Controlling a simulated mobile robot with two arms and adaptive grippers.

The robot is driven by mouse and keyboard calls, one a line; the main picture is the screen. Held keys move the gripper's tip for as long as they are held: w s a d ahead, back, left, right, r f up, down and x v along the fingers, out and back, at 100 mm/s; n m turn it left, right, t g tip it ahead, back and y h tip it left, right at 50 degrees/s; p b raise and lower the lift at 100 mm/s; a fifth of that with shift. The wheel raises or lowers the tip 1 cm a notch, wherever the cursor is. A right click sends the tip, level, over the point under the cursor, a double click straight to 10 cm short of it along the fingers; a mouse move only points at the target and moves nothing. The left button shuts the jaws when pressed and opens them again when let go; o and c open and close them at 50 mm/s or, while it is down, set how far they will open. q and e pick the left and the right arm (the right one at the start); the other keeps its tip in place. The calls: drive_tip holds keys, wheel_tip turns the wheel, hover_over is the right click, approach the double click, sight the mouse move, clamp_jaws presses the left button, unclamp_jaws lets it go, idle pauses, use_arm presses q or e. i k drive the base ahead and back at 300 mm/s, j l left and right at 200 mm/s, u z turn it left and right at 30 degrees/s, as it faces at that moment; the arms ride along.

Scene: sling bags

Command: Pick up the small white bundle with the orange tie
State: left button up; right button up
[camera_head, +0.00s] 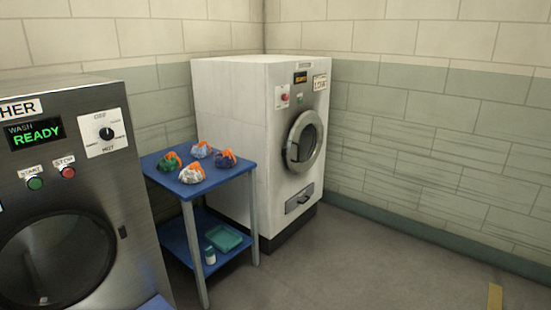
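The small white bundle with the orange tie (192,174) sits on the blue top of a small table (222,180), at its front. A second pale, greyish-blue bundle with an orange tie (202,150) sits behind it at the back of the table top. A green bundle (168,162) lies to the left and a dark blue bundle (226,159) to the right, both with orange ties. The bundles stand slightly apart from each other. Neither of my grippers is in view.
A steel washer (75,160) with a "READY" display stands close at the left, beside the table. A white dryer (235,110) stands behind and right of it. The lower shelf holds a teal tray (224,238) and small white bottle (210,256).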

sight(193, 173)
drive_tip(key=i+l, duration=0.1)
drive_tip(key=i, duration=0.6)
drive_tip(key=i+l, duration=0.15)
drive_tip(key=i, duration=0.55)
drive_tip(key=i+l, duration=0.1)
drive_tip(key=i, duration=0.6)
